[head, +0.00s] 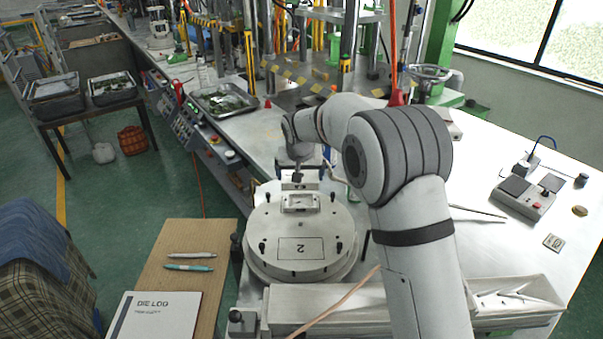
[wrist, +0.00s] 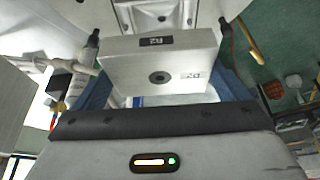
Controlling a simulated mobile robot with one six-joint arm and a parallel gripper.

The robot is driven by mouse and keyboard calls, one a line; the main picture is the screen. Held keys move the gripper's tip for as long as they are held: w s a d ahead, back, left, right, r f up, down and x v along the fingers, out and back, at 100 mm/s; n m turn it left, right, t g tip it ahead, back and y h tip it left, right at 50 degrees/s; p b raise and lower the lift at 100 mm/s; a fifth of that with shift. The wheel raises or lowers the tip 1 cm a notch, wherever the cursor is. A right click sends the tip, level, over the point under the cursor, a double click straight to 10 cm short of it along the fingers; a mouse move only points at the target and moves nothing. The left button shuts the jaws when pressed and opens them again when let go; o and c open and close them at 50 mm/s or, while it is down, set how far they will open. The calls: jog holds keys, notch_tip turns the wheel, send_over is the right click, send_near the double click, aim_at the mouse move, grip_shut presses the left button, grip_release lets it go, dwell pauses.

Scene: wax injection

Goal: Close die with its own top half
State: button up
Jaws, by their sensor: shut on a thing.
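A pale rectangular die half (wrist: 150,72) fills the middle of the wrist view. It has a dark round hole, a black label reading R2 and a small second marking. My gripper (wrist: 158,98) is shut on it, with blue fingers at both sides. In the head view my gripper (head: 299,168) is over the back part of the round plate, and the held half is largely hidden there. An open die half (head: 299,203) with a shallow recess lies on the plate, just in front of my gripper. I cannot tell whether the held half touches anything.
The round plate (head: 262,228) is marked 2 and carries several black knobs. A long tray (head: 360,305) lies in front of it. A wooden board (head: 215,250) with pens and a log book is at left. A control box (head: 525,195) stands on the right of the bench.

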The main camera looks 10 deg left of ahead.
aim_at(300, 186)
jog(key=shift+f+b, duration=1.6)
jog(key=shift+f, duration=0.8)
jog(key=shift+b, duration=0.45)
jog(key=shift+f+b, duration=0.75)
jog(key=shift+f, duration=0.2)
jog(key=o, duration=0.8)
jog(key=shift+o, duration=0.2)
jog(key=b+v, duration=0.1)
jog(key=v, duration=0.6)
jog(key=shift+s+r, duration=0.2)
jog(key=shift+r, duration=0.15)
jog(key=shift+d, duration=0.15)
